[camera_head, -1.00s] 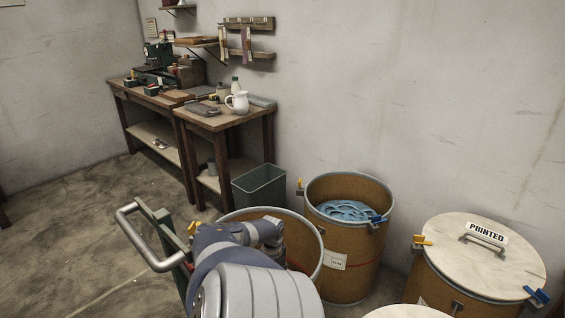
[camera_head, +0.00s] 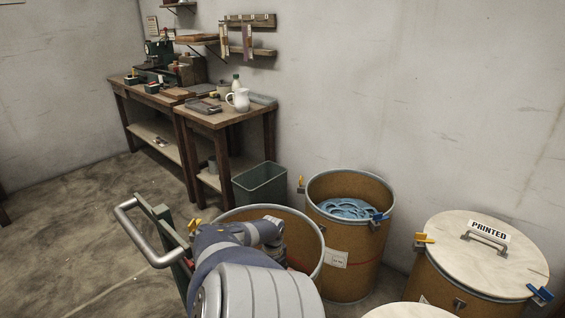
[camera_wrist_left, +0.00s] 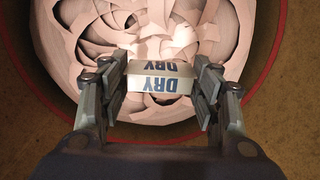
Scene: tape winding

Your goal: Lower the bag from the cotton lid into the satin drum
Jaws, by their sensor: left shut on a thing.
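In the left wrist view a small pale bag (camera_wrist_left: 160,77) printed "DRY" sits between the fingertips of my left gripper (camera_wrist_left: 161,84), which is shut on it. Below it are glossy pale pink coils (camera_wrist_left: 85,25) inside a round drum (camera_wrist_left: 290,128) with a red ring. In the head view my left arm reaches over the open front drum (camera_head: 319,236); the gripper and bag are hidden there. A pale lid (camera_head: 408,312) is cut off at the bottom edge; its label is out of sight. My right gripper is not in view.
An open drum (camera_head: 382,255) with blue coils (camera_head: 347,208) stands behind. A drum with a lid marked "PRINTED" (camera_head: 463,252) is at right. A green bin (camera_head: 262,188) stands by the workbench (camera_head: 225,120). Clamps stick out from the drum rims.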

